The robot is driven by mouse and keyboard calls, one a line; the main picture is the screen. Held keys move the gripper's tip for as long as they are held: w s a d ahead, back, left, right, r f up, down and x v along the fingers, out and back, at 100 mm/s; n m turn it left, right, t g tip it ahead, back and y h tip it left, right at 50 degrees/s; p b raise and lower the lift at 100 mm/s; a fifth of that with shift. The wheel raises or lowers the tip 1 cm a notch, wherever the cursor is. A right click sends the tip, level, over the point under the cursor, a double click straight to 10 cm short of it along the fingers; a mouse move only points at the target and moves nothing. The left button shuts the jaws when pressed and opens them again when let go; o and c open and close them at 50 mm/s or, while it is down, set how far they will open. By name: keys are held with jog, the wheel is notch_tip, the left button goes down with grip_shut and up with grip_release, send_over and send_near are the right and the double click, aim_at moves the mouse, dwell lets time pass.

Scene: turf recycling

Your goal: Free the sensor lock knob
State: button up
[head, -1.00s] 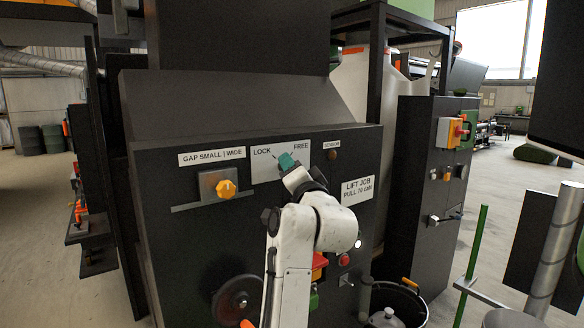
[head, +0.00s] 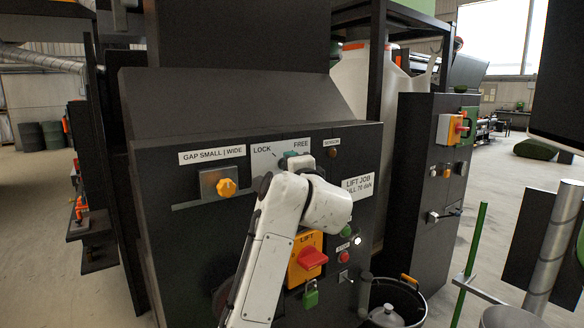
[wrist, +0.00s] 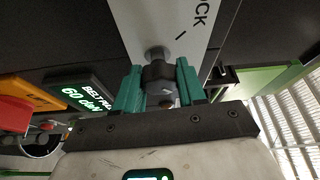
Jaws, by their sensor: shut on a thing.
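The lock knob (wrist: 158,74) is a small dark grey knob on a round stem, seen in the wrist view between two teal fingers. My gripper (wrist: 159,78) is shut on it, one finger on each side. Behind it is the white plate (wrist: 160,20) with "LOCK" partly readable and a short black mark. In the head view the plate (head: 264,158) reads LOCK at left and FREE at right. There my gripper (head: 291,156) shows only as a bit of teal near FREE. My arm hides the knob in that view, and I cannot tell its exact angle.
An orange gap knob (head: 226,187) sits left of the plate. A yellow lift switch with a red handle (head: 313,257) and a green padlock (head: 310,294) are right of my arm. A black bucket (head: 405,300) stands at the machine's lower right. A lit display (wrist: 82,95) shows in the wrist view.

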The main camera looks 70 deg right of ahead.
jog(key=shift+f, duration=0.1)
jog(key=o, duration=1)
jog(key=shift+o, duration=0.2)
jog(key=b+v, duration=0.3)
jog(key=v, duration=0.7)
jog(key=shift+s+a, duration=0.15)
jog(key=shift+a, duration=0.2)
